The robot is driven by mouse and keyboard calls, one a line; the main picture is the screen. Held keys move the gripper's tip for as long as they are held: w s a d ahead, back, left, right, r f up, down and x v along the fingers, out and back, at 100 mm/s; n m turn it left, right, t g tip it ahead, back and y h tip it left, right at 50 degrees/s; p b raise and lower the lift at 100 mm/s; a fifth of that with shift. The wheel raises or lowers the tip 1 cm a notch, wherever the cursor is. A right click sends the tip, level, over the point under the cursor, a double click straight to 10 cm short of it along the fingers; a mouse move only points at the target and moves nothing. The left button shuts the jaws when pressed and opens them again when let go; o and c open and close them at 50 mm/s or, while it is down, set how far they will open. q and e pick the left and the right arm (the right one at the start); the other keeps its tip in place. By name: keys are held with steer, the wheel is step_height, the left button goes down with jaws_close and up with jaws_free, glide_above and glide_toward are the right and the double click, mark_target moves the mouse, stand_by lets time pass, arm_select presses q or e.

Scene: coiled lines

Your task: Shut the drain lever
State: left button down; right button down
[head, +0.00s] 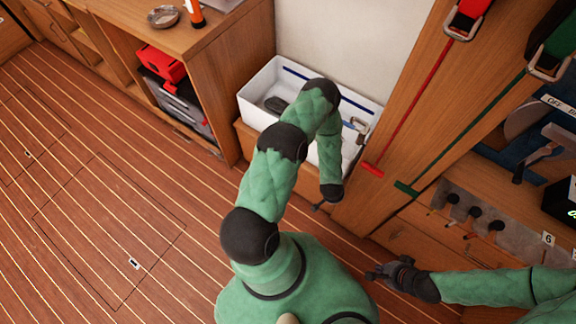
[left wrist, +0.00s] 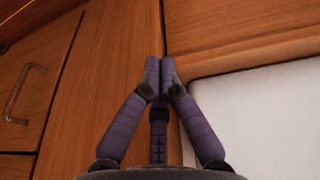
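A white open basin (head: 268,78) stands by the wall, with a dark object (head: 276,105) inside it. A small metal piece with a blue part (head: 357,127) shows at its right side; I cannot tell whether this is the drain lever. My left arm crosses in front of the basin and hides part of it. My left gripper (head: 322,206) points down in front of the wooden front below the basin. In the left wrist view its fingers (left wrist: 160,72) are together with nothing seen between them, beside a white surface (left wrist: 265,115). My right gripper (head: 376,274) is low at the right, before the wooden drawers, its fingers small and dark.
A wooden post with a red line (head: 407,98) and a green line (head: 470,134) stands right of the basin. A grey panel with several dark knobs (head: 472,212) is further right. A wooden cabinet (head: 235,62) stands left. The plank floor (head: 110,220) is clear.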

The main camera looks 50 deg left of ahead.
arm_select(q)
steer(key=s+a+f+n+g+y+b, duration=0.1)
steer(key=s+a+f+y+b, duration=0.1)
steer(key=a+f, duration=0.9)
steer(key=s+a+f+y+b, duration=0.2)
steer(key=a+f+y+b, duration=0.2)
steer(key=a+f, duration=0.8)
steer(key=shift+s+a+f+n+g+y, duration=0.15)
steer(key=shift+a+f+n+g+y, duration=0.2)
steer(key=shift+a, duration=0.55)
steer(key=shift+r, duration=0.1)
